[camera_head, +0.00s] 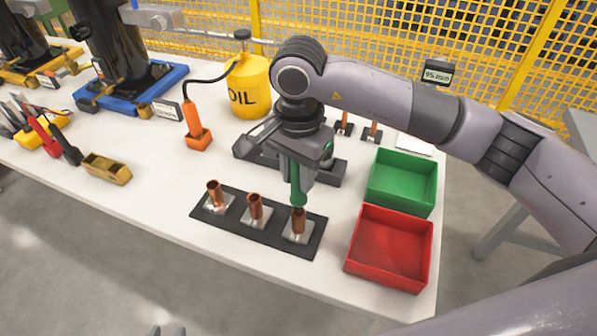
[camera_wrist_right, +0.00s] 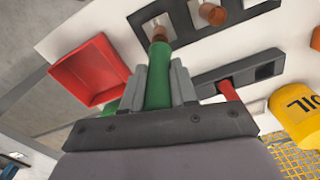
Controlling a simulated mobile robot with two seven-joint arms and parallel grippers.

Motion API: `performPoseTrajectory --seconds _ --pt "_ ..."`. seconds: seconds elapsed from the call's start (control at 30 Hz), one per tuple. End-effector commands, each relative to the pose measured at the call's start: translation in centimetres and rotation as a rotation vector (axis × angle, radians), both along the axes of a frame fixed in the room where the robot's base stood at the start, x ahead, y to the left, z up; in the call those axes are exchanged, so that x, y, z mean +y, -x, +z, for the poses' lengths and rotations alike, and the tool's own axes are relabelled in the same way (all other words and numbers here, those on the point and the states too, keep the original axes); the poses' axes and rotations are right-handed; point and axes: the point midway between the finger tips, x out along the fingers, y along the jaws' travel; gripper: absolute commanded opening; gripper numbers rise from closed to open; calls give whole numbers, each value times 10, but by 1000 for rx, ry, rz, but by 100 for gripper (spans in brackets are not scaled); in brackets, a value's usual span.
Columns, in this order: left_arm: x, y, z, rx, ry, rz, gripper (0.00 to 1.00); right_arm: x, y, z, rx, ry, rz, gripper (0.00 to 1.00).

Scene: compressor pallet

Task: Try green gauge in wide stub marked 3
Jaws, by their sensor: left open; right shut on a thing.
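My right gripper (camera_head: 300,176) is shut on the green gauge (camera_head: 298,193), which points down over the rightmost copper stub (camera_head: 299,222) on the dark board (camera_head: 262,240). In the right wrist view the gauge (camera_wrist_right: 158,85) extends from between the fingers (camera_wrist_right: 160,90), its far end at the mouth of a copper stub (camera_wrist_right: 160,34). I cannot tell whether the tip is inside. The middle stub (camera_head: 255,207) and left stub (camera_head: 214,194) stand upright on pale plates. No stub marking is readable. My left gripper (camera_head: 169,331) shows only its open fingertips at the bottom edge.
A red bin (camera_head: 390,248) and a green bin (camera_head: 402,182) stand right of the board. Behind my right gripper is a dark rack (camera_head: 328,174); a red gauge (camera_wrist_right: 229,91) sits in it. A yellow oil can (camera_head: 249,86) stands behind.

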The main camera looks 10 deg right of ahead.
Motion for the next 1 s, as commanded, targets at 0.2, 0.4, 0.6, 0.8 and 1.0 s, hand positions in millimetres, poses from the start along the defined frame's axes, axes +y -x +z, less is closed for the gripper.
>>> performPoseTrajectory --seconds 0.2,0.4,0.6,0.8,1.0 --pt "0 0 0 0 0 0 43 0 0 1 -1 -1 0 0" --pt "0 0 0 0 0 0 43 0 0 0 -1 -1 0 0" --pt "0 0 -4 0 0 0 43 0 0 -1 -1 -1 0 0" --pt "0 0 -6 0 0 0 43 0 0 0 1 -1 -1 0" --pt "0 1 -6 1 -1 -2 43 0 0 0 0 -1 -1 0"
